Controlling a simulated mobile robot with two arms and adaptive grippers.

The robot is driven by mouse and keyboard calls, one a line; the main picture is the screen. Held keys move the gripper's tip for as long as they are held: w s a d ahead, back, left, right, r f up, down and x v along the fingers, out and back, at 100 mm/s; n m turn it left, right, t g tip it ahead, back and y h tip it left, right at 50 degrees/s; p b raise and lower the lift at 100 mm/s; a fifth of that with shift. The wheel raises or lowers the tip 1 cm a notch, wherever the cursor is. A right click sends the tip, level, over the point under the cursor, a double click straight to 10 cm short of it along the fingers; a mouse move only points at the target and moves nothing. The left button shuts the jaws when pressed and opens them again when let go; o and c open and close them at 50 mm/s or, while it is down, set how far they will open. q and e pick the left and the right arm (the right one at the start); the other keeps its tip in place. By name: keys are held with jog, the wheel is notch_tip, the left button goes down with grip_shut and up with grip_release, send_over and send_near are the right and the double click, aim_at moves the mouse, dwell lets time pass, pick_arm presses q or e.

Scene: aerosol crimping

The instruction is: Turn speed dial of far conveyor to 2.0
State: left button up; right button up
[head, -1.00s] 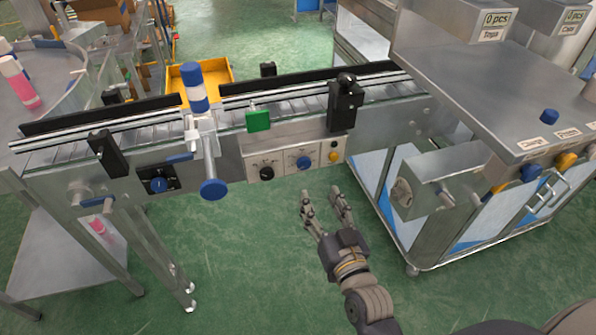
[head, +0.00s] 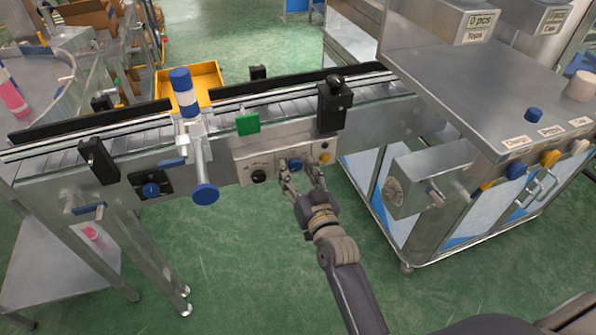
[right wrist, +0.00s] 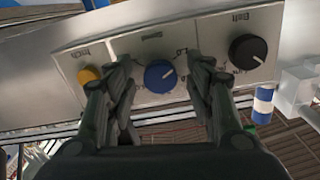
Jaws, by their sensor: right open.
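The conveyor (head: 215,178) runs across the head view with a control panel (head: 243,175) on its front side. The panel has a black knob (head: 259,176), a blue speed dial (head: 295,165) and a yellow button (head: 325,157). In the right wrist view the blue dial (right wrist: 160,77) shows a white pointer line, and its scale is too blurred to read fully. My right gripper (head: 303,170) is open at the panel. In the right wrist view its fingers (right wrist: 158,75) stand either side of the blue dial, with gaps visible. My left gripper is not in view.
A steel cart (head: 450,225) stands to the right. A yellow bin (head: 205,82) is behind the conveyor. The green floor (head: 240,255) in front is clear.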

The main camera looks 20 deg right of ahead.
jog(key=c, duration=1.1)
jog(key=shift+o, duration=0.2)
jog(key=m+p, duration=0.1)
jog(key=m, duration=0.1)
jog(key=shift+r+m+p, duration=0.15)
jog(key=shift+m+p, duration=0.25)
jog(key=m+p, duration=0.1)
jog(key=m, duration=0.1)
jog(key=shift+m, duration=0.4)
jog(key=m+p, duration=0.1)
jog(key=m, duration=0.2)
jog(key=shift+a+m, duration=0.1)
jog(key=shift+m, duration=1.4)
